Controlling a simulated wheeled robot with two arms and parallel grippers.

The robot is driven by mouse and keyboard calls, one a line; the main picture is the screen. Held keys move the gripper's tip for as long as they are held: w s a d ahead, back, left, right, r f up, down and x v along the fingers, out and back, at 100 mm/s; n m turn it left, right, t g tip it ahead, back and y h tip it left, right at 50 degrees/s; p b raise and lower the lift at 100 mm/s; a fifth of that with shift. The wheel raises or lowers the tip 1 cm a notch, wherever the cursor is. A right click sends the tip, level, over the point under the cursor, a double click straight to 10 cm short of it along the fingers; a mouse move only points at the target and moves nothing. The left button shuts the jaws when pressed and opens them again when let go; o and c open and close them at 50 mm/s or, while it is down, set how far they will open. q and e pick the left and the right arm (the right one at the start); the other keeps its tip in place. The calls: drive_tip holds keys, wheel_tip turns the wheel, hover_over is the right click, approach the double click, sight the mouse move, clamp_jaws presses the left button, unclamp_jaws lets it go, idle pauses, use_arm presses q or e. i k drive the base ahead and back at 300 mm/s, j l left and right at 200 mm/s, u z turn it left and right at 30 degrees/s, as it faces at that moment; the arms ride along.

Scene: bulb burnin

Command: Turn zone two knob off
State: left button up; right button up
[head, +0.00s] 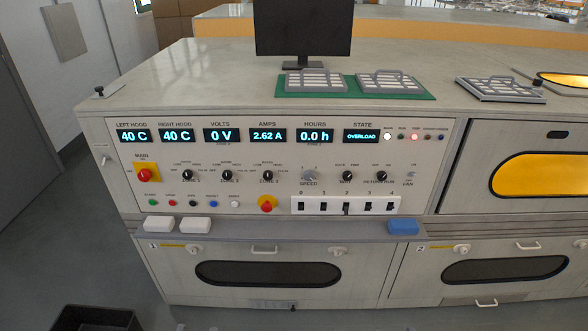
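The control panel (282,160) fills the middle of the head view. Three small black zone knobs sit in a row under the displays. The middle one, whose blurred label seems to read zone 2, is the zone two knob (228,175). One zone knob (187,175) is to its left and another (268,175) to its right. The pointer direction of the zone two knob is too small to tell. Neither of my grippers is in view.
Displays show 40 C twice, 0 V, 2.62 A, 0.0 h and OVERLOAD. A red main switch (145,174) is at left, a red knob (267,205) below. White blocks (159,224) and a blue block (403,227) lie on the ledge. A monitor (303,30) stands on top.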

sight(227, 175)
drive_tip(key=i+j+u, duration=0.25)
drive_tip(key=i+j, duration=0.15)
drive_tip(key=i+j+u, duration=0.3)
drive_tip(key=j, duration=0.25)
drive_tip(key=i, duration=0.1)
